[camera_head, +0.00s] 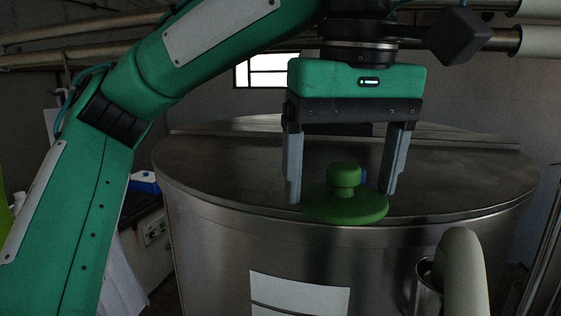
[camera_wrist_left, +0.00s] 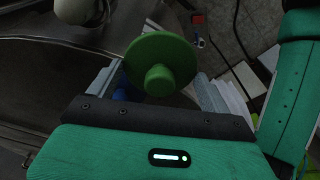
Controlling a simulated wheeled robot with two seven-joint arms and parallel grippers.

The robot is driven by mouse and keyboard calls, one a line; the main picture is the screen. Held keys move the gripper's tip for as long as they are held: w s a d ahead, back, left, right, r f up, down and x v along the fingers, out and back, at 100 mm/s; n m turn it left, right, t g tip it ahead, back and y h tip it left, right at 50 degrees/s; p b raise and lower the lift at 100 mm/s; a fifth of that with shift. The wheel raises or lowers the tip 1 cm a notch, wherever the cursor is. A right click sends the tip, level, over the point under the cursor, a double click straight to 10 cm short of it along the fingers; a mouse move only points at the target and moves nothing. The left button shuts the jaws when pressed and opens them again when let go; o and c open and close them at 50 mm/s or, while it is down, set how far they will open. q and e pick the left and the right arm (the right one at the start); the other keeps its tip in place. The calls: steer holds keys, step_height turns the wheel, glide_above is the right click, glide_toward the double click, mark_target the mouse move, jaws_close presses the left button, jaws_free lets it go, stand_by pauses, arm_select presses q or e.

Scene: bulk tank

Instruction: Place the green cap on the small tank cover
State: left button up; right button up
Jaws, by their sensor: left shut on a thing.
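The green cap (camera_head: 345,207), a round disc with a knob on top, is between the two fingers of my left gripper (camera_head: 343,195). The gripper is shut on the disc's rim, with the fingers wide apart. The cap is roughly level, knob up, at the front rim of the large steel tank (camera_head: 215,235) in the head view. In the left wrist view the cap (camera_wrist_left: 160,62) again lies between the fingertips (camera_wrist_left: 158,68). I cannot make out a separate small tank cover; the cap and gripper hide part of the tank top. My right gripper is not in view.
A thick pale curved pipe (camera_head: 462,275) stands at the tank's front right. A small blue thing (camera_head: 363,176) shows just behind the cap. A white sheet (camera_head: 298,294) is on the tank's front. Pipes run along the back wall. The visible tank top is mostly bare.

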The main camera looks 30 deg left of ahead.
mark_target(270, 187)
arm_select(q)
steer(key=w+a+p, duration=0.1)
steer(key=a, duration=0.1)
steer(key=a+p, duration=0.1)
steer(key=a, duration=0.1)
steer(key=w+a+r+p, duration=0.1)
steer(key=a, duration=0.1)
steer(key=shift+w+a, duration=0.3)
steer(key=shift+a, duration=0.05)
steer(key=w+a+p, duration=0.2)
steer(key=w+a, duration=0.1)
steer(key=shift+a+f, duration=0.2)
steer(key=shift+a, duration=0.05)
steer(key=shift+w+a+f+p, duration=0.1)
steer(key=shift+w+a+p, duration=0.2)
steer(key=shift+a, duration=0.3)
steer(key=shift+w+a+p, duration=0.25)
steer(key=shift+w+a, duration=0.05)
steer(key=shift+a, duration=0.6)
steer(key=shift+a+f, duration=0.1)
steer(key=shift+f, duration=0.1)
steer(key=shift+w+f, duration=0.1)
steer(key=shift+f, duration=0.55)
steer(key=shift+f+p, duration=0.35)
steer(key=shift+f, duration=0.7)
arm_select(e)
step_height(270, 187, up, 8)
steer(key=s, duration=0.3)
